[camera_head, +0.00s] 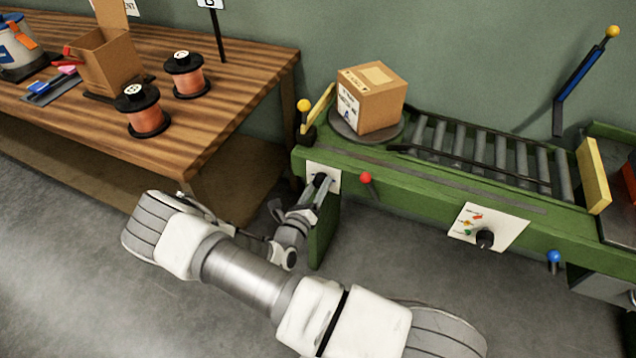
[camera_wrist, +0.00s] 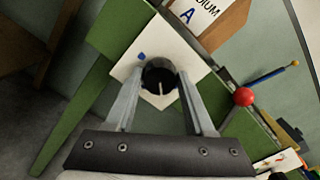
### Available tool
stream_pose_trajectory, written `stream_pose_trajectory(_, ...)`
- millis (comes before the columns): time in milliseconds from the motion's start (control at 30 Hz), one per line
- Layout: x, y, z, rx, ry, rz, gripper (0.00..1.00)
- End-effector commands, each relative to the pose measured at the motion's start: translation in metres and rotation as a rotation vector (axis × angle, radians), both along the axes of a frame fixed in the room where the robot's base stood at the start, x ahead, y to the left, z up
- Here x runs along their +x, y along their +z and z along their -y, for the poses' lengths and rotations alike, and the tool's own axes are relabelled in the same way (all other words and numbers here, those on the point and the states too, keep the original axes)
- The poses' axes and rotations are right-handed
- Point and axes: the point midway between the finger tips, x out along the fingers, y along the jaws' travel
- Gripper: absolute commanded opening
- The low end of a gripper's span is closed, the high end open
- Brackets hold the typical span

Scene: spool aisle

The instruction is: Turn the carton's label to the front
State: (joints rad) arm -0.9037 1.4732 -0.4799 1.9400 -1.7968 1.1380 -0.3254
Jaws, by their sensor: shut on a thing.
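The brown carton (camera_head: 384,98) stands on a round grey turntable (camera_head: 338,126) at the left end of the green conveyor. Its white label (camera_head: 348,106) is on the face toward the left of the picture. In the wrist view part of the label (camera_wrist: 205,14) shows at the top, with a blue letter A. My gripper (camera_head: 322,184) is at a white plate (camera_head: 333,176) on the conveyor's front, below the turntable. In the wrist view its fingers are shut on a black knob (camera_wrist: 158,76) with a pale pointer line. The plate (camera_wrist: 141,66) has a blue mark.
A red ball-topped lever (camera_head: 366,178) is just right of the plate. Rollers (camera_head: 490,152) run right to a yellow stop (camera_head: 594,176). Another dial (camera_head: 485,239) is further right. The wooden table (camera_head: 235,62) with spools and a box is at left.

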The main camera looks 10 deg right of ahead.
Motion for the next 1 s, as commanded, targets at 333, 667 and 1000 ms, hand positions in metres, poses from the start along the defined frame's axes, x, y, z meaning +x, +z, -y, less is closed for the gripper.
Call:
stream_pose_trajectory(333,-0.0002,0.0009,-0.0005,-0.265,0.001,-0.192,0.00)
stream_pose_trajectory(667,-0.0003,-0.0003,-0.0003,-0.465,0.001,-0.339,0.00)
stream_pose_trajectory(1000,-0.0002,-0.0006,-0.0005,-0.566,0.001,-0.412,0.00)
